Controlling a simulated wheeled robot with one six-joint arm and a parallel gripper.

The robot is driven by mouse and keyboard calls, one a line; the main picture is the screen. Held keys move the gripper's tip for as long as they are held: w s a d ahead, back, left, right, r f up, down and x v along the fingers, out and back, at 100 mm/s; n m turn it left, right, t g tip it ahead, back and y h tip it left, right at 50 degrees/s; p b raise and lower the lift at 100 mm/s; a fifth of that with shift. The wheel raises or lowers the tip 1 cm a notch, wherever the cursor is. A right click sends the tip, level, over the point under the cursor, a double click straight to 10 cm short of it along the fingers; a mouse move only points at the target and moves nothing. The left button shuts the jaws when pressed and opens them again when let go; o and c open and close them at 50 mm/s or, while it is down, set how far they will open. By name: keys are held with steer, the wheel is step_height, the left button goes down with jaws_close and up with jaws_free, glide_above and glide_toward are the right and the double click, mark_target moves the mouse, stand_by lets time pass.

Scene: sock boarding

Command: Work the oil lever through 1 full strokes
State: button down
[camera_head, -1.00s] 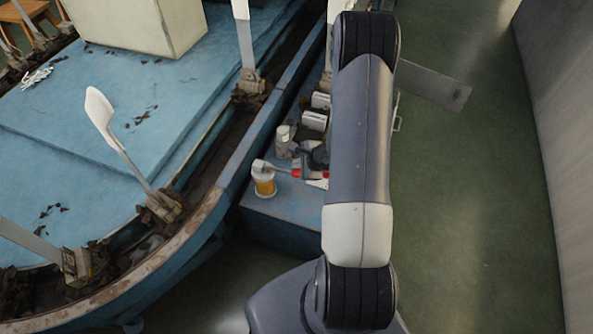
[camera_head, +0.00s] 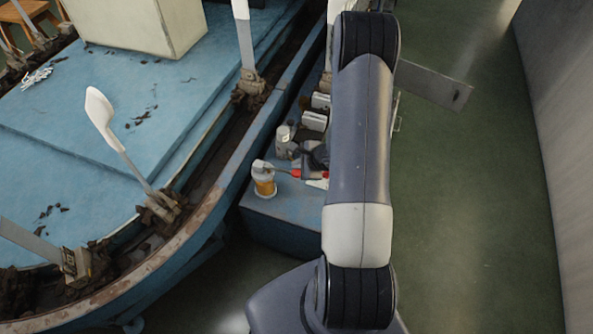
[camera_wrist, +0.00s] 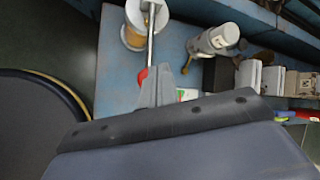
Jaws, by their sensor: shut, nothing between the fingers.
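The oil pot (camera_head: 264,186), with an amber body and a pale top, stands on the near left end of the blue bench. Its oil lever (camera_head: 283,170) is a thin metal rod running right from the top towards my gripper (camera_head: 308,160), which my arm partly hides. In the wrist view the oil pot (camera_wrist: 133,38) is at the top, and the lever rod (camera_wrist: 151,48) runs down to a red grip (camera_wrist: 142,77). My gripper (camera_wrist: 163,84) is shut and empty, its fingers right beside the red grip. I cannot tell whether they touch.
The blue bench (camera_head: 285,205) also holds a white-grey canister (camera_head: 284,137) and white blocks (camera_head: 314,121). In the wrist view the canister (camera_wrist: 214,39) is right of the lever. The boat-like blue machine (camera_head: 205,200) borders the bench on the left. Green floor (camera_head: 470,220) is free on the right.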

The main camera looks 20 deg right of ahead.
steer(key=shift+f+b, duration=0.2)
steer(key=shift+b, duration=0.1)
stand_by(0.4)
steer(key=shift+f+b, duration=0.3)
steer(key=shift+b, duration=0.3)
steer(key=shift+s+d+f+b, duration=0.15)
steer(key=shift+f+b, duration=1)
steer(key=shift+b, duration=0.3)
steer(key=shift+s+d+f+b, duration=0.1)
steer(key=shift+f+b, duration=1)
steer(key=shift+b, duration=0.3)
stand_by(2.1)
steer(key=shift+r, duration=0.1)
stand_by(0.5)
steer(key=shift+w+a+r+p, duration=0.15)
steer(key=shift+r+p, duration=0.7)
steer(key=shift+r, duration=0.5)
steer(key=shift+w+a+r+p, duration=0.1)
steer(key=shift+r+p, duration=0.7)
steer(key=shift+r, duration=0.5)
